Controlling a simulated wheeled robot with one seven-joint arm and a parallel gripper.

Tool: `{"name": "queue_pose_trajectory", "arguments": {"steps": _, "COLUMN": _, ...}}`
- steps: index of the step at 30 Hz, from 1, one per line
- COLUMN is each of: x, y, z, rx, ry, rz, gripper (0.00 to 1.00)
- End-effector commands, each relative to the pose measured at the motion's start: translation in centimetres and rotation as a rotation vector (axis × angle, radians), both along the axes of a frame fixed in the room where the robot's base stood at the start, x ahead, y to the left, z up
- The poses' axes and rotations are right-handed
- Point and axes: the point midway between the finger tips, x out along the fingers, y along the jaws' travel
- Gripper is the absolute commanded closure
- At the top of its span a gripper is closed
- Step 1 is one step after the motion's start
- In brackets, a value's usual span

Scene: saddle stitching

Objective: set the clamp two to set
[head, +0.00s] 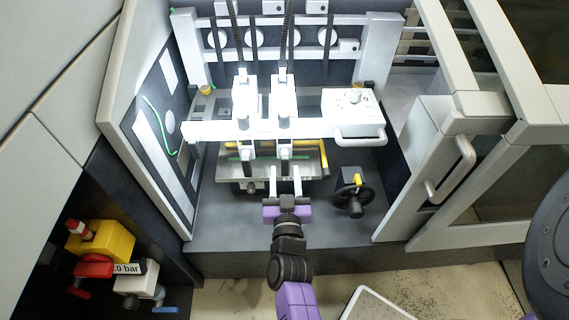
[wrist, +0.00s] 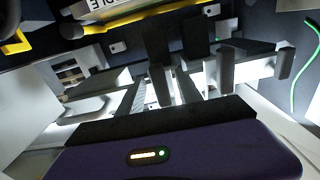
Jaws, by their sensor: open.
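Two white upright units stand side by side on the white crossbar (head: 210,131), the left unit (head: 244,100) and the right unit (head: 284,98). Neither has a readable label, so I cannot tell which part is clamp two or how it is set. My gripper (head: 285,182) is open and looks empty, with two pale fingers apart. It is in front of and below the right unit in the head view, close to the lower parts under the bar. I cannot tell whether it touches anything. In the wrist view its purple body (wrist: 200,150) fills the bottom.
A black handwheel (head: 353,196) is right of my gripper. A white box (head: 350,102) sits on the bar's right. Side walls and an open door frame (head: 440,150) bound the bay. The grey front ledge (head: 230,230) is clear.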

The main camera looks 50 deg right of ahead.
Motion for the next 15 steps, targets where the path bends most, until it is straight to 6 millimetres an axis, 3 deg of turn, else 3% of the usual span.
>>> {"name": "queue_pose_trajectory", "arguments": {"steps": 6, "x": -1.5, "y": 1.8, "z": 0.0, "rx": 0.000, "ry": 0.000, "rz": 0.000, "gripper": 0.58}}
{"name": "queue_pose_trajectory", "arguments": {"steps": 15, "x": -1.7, "y": 2.1, "z": 0.0, "rx": -0.001, "ry": -0.001, "rz": -0.001, "gripper": 0.58}}
